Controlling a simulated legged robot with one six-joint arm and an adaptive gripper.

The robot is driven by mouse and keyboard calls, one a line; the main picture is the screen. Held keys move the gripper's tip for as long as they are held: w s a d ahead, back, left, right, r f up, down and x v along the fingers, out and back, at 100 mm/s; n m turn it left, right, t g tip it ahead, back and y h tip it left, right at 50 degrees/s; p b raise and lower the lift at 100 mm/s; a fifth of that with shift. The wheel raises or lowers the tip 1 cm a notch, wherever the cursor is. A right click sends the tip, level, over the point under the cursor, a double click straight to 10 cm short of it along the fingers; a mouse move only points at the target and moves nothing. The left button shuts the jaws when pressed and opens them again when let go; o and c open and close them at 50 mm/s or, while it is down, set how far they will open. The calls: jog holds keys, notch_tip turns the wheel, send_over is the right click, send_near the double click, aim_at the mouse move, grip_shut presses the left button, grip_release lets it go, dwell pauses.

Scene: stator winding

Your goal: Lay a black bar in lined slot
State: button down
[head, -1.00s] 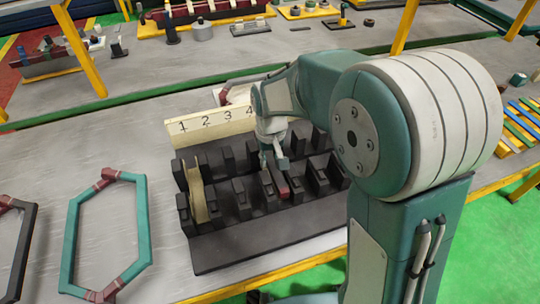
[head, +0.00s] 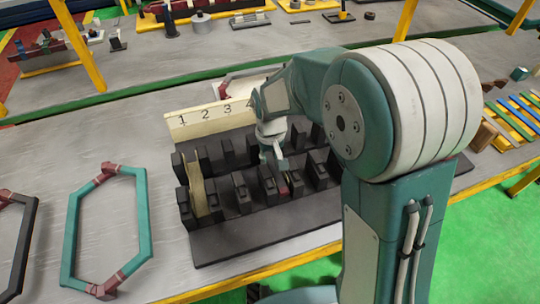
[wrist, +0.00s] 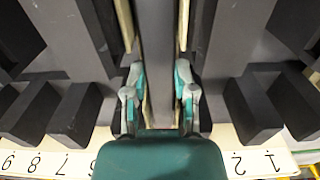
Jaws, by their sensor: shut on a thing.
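My gripper (head: 277,160) reaches down over the middle of the dark slotted block (head: 240,238). In the wrist view its two fingers (wrist: 158,98) close on the sides of a long dark bar (wrist: 157,50), which runs away from my gripper. Cream strips (wrist: 184,25) show on both sides of the bar, like the edges of a slot lining. How deep the bar sits I cannot tell. A cream liner (head: 198,190) stands in a slot near the block's left end. A maroon piece (head: 284,190) shows in the block just below my gripper.
A cream number board (head: 210,120) stands behind the block. Dark posts rise on both sides of my gripper. A teal and maroon hexagonal coil (head: 145,220) lies on the bench to the left. Coloured strips (head: 515,125) lie at the right.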

aim_at(271, 159)
jog(key=shift+f, duration=0.35)
dwell(0.7)
jog(key=shift+c, duration=1.8)
grip_release()
jog(key=shift+r, duration=0.85)
jog(key=shift+r, duration=3.65)
jog(key=shift+r, duration=0.1)
notch_tip(271, 159, up, 12)
